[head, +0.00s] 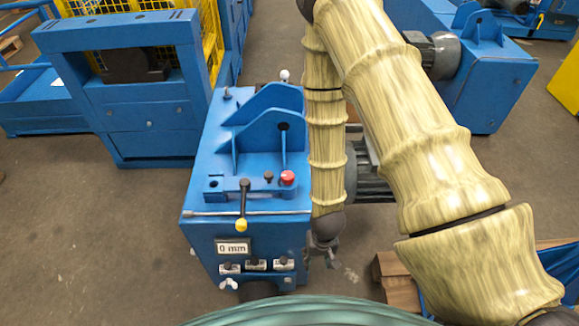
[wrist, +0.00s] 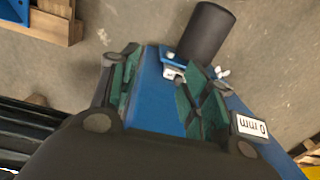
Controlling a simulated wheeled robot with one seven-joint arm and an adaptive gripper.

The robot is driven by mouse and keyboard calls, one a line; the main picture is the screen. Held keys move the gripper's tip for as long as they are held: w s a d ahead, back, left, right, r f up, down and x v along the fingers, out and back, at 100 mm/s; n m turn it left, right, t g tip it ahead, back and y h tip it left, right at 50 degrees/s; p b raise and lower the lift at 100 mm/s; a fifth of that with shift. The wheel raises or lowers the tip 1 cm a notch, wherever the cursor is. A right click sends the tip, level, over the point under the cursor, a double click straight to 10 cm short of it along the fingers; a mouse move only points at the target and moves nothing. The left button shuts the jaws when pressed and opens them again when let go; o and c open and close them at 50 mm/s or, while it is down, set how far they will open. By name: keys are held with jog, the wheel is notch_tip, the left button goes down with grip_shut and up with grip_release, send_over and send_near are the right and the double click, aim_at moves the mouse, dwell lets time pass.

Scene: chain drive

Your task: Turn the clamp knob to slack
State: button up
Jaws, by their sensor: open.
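A blue machine (head: 205,165) stands in the middle of the head view. Its top carries a red knob (head: 288,177), a small black knob (head: 268,176) and a dark lever with a yellow ball (head: 242,224). No label shows which is the clamp knob. The front has a "0 mm" plate (head: 233,248), also in the wrist view (wrist: 252,128), several latch-like fittings (head: 256,265) and a white wing-shaped piece (head: 228,284). My gripper (head: 327,258) is low beside the machine's front right corner. In the wrist view its green-padded fingers (wrist: 160,95) are apart, with blue machine surface seen between them.
A dark cylinder (wrist: 205,34) juts from the machine's front. A grey motor (head: 370,178) sits at its right side, partly behind my arm. Floor at left is clear.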

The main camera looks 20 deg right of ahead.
jog(key=w+r, duration=0.3)
jog(key=w, duration=0.1)
jog(key=w+r+m+p, duration=0.1)
jog(key=w+r, duration=0.3)
jog(key=w, duration=0.1)
jog(key=w+a+r+m, duration=0.1)
jog(key=w+r, duration=0.3)
jog(key=shift+w+a, duration=0.1)
jog(key=shift+w, duration=0.2)
notch_tip(320, 180, up, 14)
jog(key=m, duration=0.2)
send_over(288, 175)
jog(key=shift+f+p, duration=1.3)
jog(key=shift+f, duration=4)
jog(key=shift+c, duration=0.5)
jog(key=c, duration=0.6)
